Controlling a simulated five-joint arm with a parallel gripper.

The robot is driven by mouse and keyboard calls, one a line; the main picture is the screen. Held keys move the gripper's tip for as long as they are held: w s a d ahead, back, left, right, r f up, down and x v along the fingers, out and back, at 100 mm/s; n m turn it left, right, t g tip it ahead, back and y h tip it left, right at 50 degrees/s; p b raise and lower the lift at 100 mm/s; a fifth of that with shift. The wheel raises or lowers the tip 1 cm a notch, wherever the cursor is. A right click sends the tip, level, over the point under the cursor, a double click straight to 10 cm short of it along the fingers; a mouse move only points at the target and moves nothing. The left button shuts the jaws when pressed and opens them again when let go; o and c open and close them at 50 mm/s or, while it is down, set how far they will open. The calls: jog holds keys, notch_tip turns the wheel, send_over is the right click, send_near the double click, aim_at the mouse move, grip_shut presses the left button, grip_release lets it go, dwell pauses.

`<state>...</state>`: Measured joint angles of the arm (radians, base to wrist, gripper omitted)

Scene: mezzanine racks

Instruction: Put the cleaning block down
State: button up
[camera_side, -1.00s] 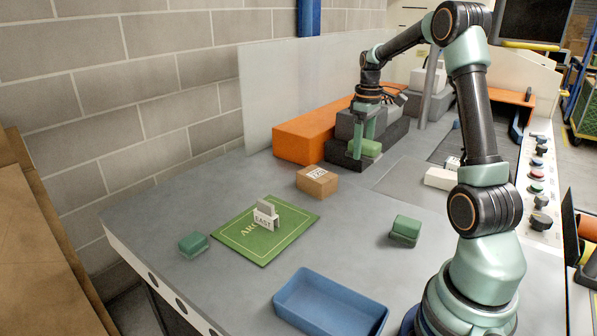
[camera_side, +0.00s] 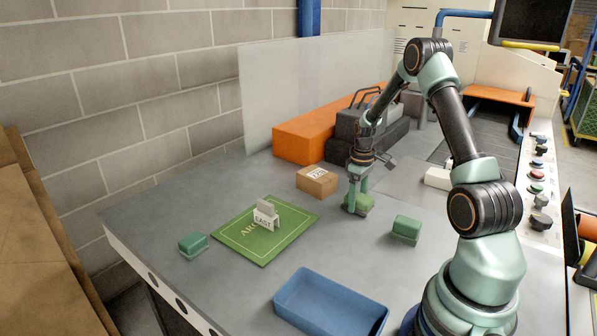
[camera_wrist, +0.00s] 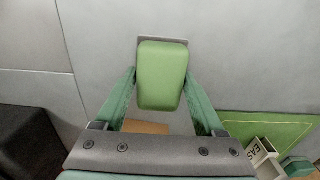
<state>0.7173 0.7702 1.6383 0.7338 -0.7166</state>
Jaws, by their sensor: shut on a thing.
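The cleaning block (camera_side: 364,204) is light green with a grey edge. My gripper (camera_side: 357,200) is shut on it, over the grey table just right of the cardboard box. In the wrist view the block (camera_wrist: 161,77) sits between the two green fingers (camera_wrist: 160,85), with its grey edge at the far end. It is low, at or near the table top; I cannot tell if it touches. Two darker green blocks lie on the table, one left of the mat (camera_side: 193,245) and one (camera_side: 405,230) to the right of my gripper.
A green mat (camera_side: 240,240) bears a white holder marked EAST (camera_side: 265,220). A cardboard box (camera_side: 317,182) stands close left of the held block. A blue tray (camera_side: 330,300) is in front. An orange box (camera_side: 305,138) and dark grey blocks (camera_side: 340,150) stand behind. Bare table lies around the gripper.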

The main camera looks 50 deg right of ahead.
aim_at(358, 195)
jog(key=shift+f, duration=0.2)
jog(key=shift+f, duration=0.1)
jog(key=o, duration=1.4)
jog(key=shift+c, duration=0.2)
notch_tip(358, 195, up, 12)
jog(key=w+a+r+t, duration=0.1)
jog(key=w+a+r, duration=0.1)
jog(key=a+r, duration=0.45)
jog(key=s+a+r+t, duration=0.2)
jog(key=s+a+r, duration=0.1)
jog(key=a, duration=0.8)
jog(key=s+a+r+t, duration=0.2)
jog(key=s+a, duration=0.3)
jog(key=a, duration=0.7)
jog(key=shift+a+r+t, duration=0.25)
jog(key=shift+r+t, duration=0.05)
jog(key=shift+r, duration=0.25)
